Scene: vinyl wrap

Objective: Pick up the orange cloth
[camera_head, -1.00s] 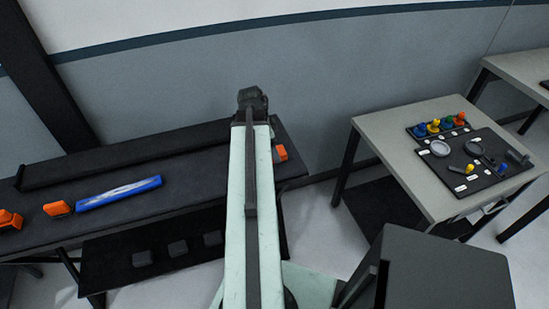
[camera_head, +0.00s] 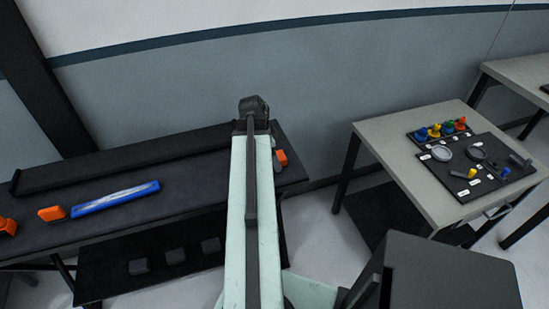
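Several small orange things lie on the dark bench, and I cannot tell which of them is the cloth. One orange block-like piece (camera_head: 52,213) lies left of a blue and white roll-like thing. Another orange piece (camera_head: 7,227) is cut off by the left picture edge. A third orange piece (camera_head: 281,157) lies at the bench's right end, just right of my arm. My pale green arm reaches out over the bench and ends in a dark joint. No gripper fingers show.
The dark bench (camera_head: 190,185) stands against a grey wall, with dark blocks on its lower shelf. The long blue thing (camera_head: 115,197) lies on top. A grey table (camera_head: 395,150) at right holds a dark board of small tools and coloured pieces. Open floor lies between.

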